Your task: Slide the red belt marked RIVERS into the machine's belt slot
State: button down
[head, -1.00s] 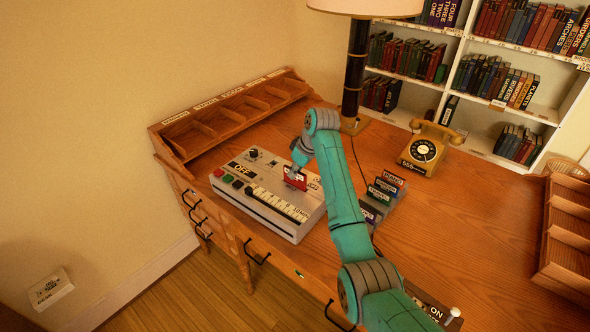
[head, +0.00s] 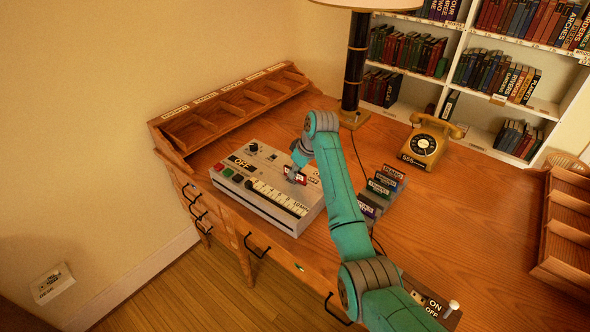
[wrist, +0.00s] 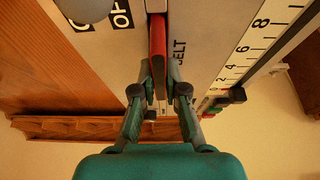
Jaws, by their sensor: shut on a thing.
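The red belt (wrist: 157,45) is edge-on between my gripper's fingertips (wrist: 159,78) in the wrist view. It lines up with a narrow slot beside the printed letters "ELT" on the pale machine (wrist: 205,30). In the head view the red belt (head: 301,178) shows low at the top of the machine (head: 262,208), and less of it shows than before. My gripper (head: 293,177) is shut on it. The belt appears to be at or partly in the slot; how deep I cannot tell. Its marking is not readable here.
Several other belts stand in a rack (head: 382,190) right of the machine, behind my arm. A yellow telephone (head: 428,143) and a lamp (head: 355,70) stand farther back. An empty wooden compartment tray (head: 230,105) lines the desk's back left.

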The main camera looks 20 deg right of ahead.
jog(key=shift+f, duration=0.15)
jog(key=c, duration=1.1)
grip_release()
jog(key=shift+c, duration=0.2)
jog(key=v, duration=1.2)
jog(key=shift+s, duration=0.1)
